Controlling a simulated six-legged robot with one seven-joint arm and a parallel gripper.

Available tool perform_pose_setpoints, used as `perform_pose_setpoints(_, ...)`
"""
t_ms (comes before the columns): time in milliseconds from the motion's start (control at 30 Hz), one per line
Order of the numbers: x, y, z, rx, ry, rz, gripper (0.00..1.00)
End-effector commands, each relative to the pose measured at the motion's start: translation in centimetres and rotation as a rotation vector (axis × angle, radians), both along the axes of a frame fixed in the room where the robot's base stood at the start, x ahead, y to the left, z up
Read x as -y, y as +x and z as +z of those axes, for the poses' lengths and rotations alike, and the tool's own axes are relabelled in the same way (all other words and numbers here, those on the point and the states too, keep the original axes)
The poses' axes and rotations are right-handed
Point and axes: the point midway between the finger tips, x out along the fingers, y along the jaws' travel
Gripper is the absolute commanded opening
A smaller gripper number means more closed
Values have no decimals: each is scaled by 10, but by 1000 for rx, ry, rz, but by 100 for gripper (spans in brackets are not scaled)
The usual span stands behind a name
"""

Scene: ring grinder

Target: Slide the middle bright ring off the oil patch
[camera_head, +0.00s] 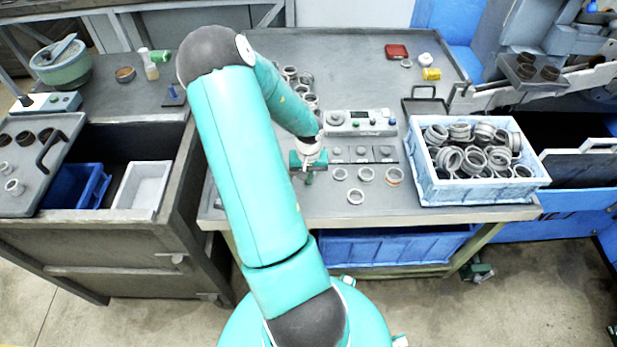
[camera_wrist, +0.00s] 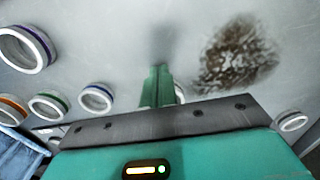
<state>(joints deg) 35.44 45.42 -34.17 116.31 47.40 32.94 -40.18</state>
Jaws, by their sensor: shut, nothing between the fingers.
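My gripper (camera_head: 309,178) is over the table's front part, fingers pointing down, shut and empty. Its green fingers (camera_wrist: 158,86) also show in the wrist view. The dark brown oil patch (camera_wrist: 238,55) lies right of them there, with no ring on its visible part. In the head view I cannot make it out. Bright rings with a blue band (camera_head: 340,174), a green band (camera_wrist: 48,104) and an orange band (camera_head: 394,176) stand in a row. A purple-banded ring (camera_head: 355,196) lies nearer the front edge. Another pale ring (camera_wrist: 180,93) is partly hidden behind the fingers.
A pale blue crate (camera_head: 478,196) full of rings stands right of the row. A grey control box (camera_head: 359,122) is behind it. More rings (camera_head: 305,80) lie at the back left, partly hidden by my arm.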

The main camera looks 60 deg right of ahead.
Motion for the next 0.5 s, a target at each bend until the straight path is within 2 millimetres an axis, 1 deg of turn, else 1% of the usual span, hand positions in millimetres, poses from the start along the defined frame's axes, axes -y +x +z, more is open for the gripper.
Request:
perform_pose_setpoints(67,5,2,0,0,-1,0,0)
perform_pose_setpoints(167,19,8,0,0,-3,0,0)
perform_pose_setpoints(500,86,42,-1,0,-2,0,0)
